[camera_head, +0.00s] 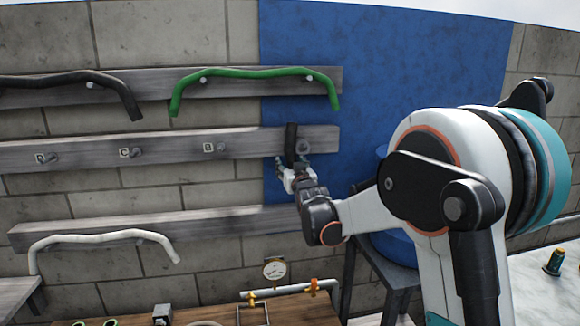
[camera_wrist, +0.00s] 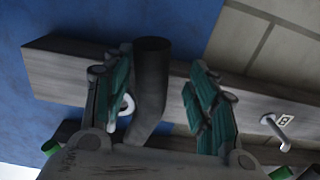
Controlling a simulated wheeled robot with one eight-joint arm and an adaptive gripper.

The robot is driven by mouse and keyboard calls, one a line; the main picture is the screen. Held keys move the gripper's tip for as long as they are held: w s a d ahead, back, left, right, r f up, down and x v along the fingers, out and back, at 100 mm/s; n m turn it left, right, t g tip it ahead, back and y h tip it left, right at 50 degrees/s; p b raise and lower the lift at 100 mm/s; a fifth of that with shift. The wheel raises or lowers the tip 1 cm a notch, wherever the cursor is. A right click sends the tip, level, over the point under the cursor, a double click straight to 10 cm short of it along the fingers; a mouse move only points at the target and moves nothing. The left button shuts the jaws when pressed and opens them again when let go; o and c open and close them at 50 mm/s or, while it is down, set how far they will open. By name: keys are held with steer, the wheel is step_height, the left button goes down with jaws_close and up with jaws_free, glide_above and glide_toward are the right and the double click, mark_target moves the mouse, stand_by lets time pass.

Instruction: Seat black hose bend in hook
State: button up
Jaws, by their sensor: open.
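A short black hose bend (camera_head: 291,140) stands against the right end of the middle wooden rail. In the wrist view the black hose bend (camera_wrist: 152,88) shows its open end up and curves down to the left. A pale hook (camera_wrist: 126,105) shows just left of it; I cannot tell whether the bend rests in it. My gripper (camera_head: 290,172) is at the rail, by the lower part of the bend. In the wrist view my gripper (camera_wrist: 165,70) is open, with teal fingers on both sides of the bend. The bend's lower end is hidden behind my gripper.
The middle rail (camera_head: 85,152) has lettered hooks, including the B hook (camera_head: 221,149). Above hang a green hose (camera_head: 255,72) and a black hose (camera_head: 70,78); below hangs a white hose (camera_head: 100,238). A gauge (camera_head: 274,270) and pipework stand below. A blue panel (camera_head: 385,60) backs the rail's end.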

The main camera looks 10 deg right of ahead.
steer(key=s, duration=1.1)
steer(key=s+f+g+b, duration=0.5)
steer(key=s+f+b, duration=0.6)
steer(key=s+f, duration=0.6)
steer(key=s+f+g+b, duration=0.6)
steer(key=s+f+b, duration=0.5)
steer(key=s+f, duration=0.7)
steer(key=s+d, duration=0.1)
steer(key=s, duration=0.5)
steer(key=shift+b, duration=0.3)
steer(key=shift+f, duration=0.1)
steer(key=shift+c, duration=0.2)
